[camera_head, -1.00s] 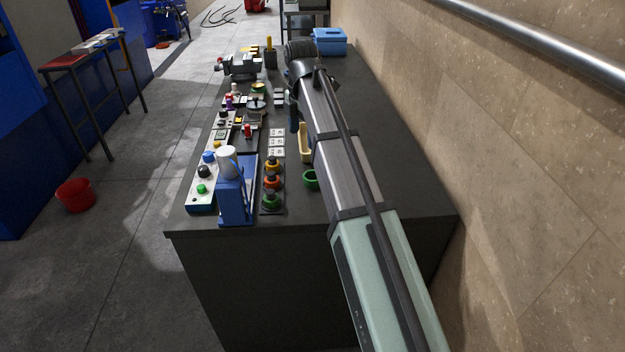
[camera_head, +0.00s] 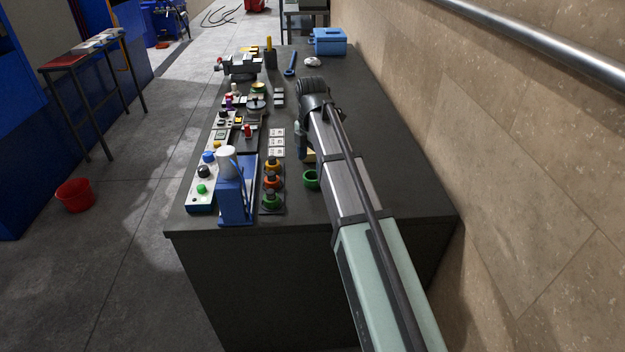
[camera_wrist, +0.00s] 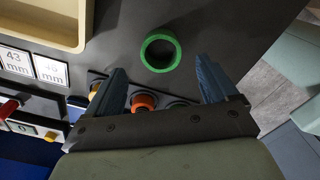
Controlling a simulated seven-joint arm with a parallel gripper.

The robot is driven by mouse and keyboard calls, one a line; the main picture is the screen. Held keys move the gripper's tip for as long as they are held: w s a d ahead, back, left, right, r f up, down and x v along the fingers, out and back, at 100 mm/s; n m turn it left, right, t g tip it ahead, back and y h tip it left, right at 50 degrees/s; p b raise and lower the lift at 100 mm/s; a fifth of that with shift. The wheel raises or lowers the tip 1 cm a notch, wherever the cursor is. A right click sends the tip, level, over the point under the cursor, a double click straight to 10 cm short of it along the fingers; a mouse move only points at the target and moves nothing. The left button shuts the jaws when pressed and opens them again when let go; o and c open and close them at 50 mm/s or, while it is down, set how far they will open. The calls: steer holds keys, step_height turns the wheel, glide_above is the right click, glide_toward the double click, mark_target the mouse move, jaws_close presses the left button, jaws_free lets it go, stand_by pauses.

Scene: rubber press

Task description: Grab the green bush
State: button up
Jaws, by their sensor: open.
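The green bush is a green ring (camera_head: 311,185) lying on the dark table to the right of the coloured posts. In the wrist view the green ring (camera_wrist: 160,69) lies flat just beyond and between the fingertips, with bare table around it. My gripper (camera_wrist: 162,72) is open and empty, its two blue fingers apart and pointing toward the ring without touching it. In the head view my gripper (camera_head: 300,142) hangs over the table farther back than the ring and is partly hidden by my arm.
A stand holds yellow, orange and green pieces (camera_head: 271,180) left of the ring. A blue press with a white top (camera_head: 229,163) stands beside it. A cream tray (camera_wrist: 40,38) and white millimetre labels (camera_wrist: 16,59) are near. The table right of my arm is clear.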

mark_target(313, 172)
steer(key=shift+d+f, duration=0.15)
steer(key=shift+f, duration=2.4)
steer(key=c, duration=1.1)
steer(key=shift+r, duration=0.1)
